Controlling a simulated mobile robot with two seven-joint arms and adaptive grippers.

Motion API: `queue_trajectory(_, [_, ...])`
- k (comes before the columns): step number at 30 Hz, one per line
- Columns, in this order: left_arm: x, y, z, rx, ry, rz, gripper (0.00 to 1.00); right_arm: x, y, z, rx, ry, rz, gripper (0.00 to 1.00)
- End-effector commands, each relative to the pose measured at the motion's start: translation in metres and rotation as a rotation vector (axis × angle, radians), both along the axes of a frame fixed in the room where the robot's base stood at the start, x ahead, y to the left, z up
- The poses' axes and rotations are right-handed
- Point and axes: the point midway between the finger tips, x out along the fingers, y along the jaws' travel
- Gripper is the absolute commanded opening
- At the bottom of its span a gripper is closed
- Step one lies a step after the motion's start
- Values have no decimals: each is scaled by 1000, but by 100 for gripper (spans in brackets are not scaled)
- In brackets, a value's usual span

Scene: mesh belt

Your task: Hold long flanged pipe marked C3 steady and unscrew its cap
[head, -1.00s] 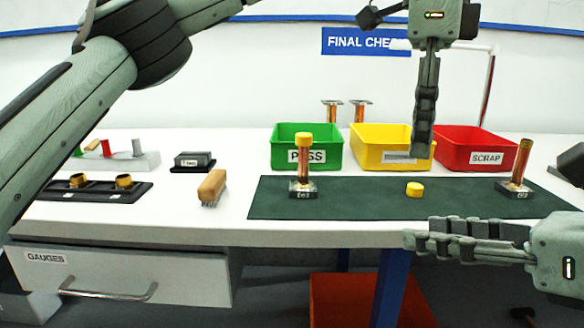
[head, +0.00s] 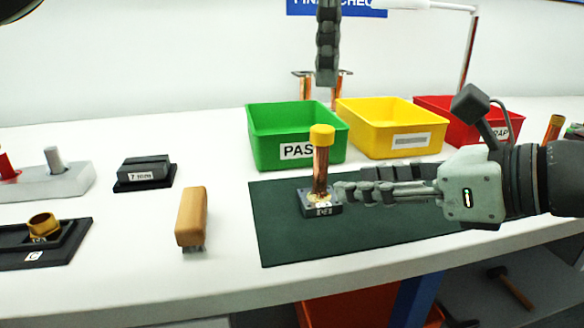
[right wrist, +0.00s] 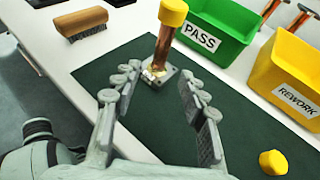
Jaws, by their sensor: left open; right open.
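A copper pipe (head: 321,172) stands upright on its square flanged base on the green mat, a yellow cap (head: 322,134) on its top. The base carries a small tag (head: 323,210), too blurred to read surely as C3. In the right wrist view the pipe (right wrist: 162,48) stands just beyond the gap between my fingertips. My right gripper (head: 342,193) is open, low beside the pipe's base, fingers pointing at it. My left gripper (head: 327,80) hangs fingers down above and behind the pipe, apart from the cap; its finger gap is seen edge-on.
Behind the mat (head: 285,245) stand green PASS (head: 260,150), yellow REWORK (head: 390,153) and red (head: 437,105) bins. A loose yellow cap (right wrist: 272,163) lies on the mat. Another copper pipe (head: 553,128) is at far right. A brush (head: 192,218) lies left of the mat.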

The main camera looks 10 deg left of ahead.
Motion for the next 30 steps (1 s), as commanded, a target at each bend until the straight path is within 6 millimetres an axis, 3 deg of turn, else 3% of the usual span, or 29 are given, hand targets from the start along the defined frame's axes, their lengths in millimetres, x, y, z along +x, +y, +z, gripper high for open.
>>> queue_trajectory(5, [0, 0, 0, 0, -1, -1, 44, 3, 3, -1, 1, 0, 1, 43])
queue_trajectory(21, [0, 0, 0, 0, -1, 0, 44, 42, 53, -28, 2, 1, 1, 43])
queue_trajectory(30, [0, 0, 0, 0, -1, 0, 44, 45, 57, -30, 0, 0, 0, 43])
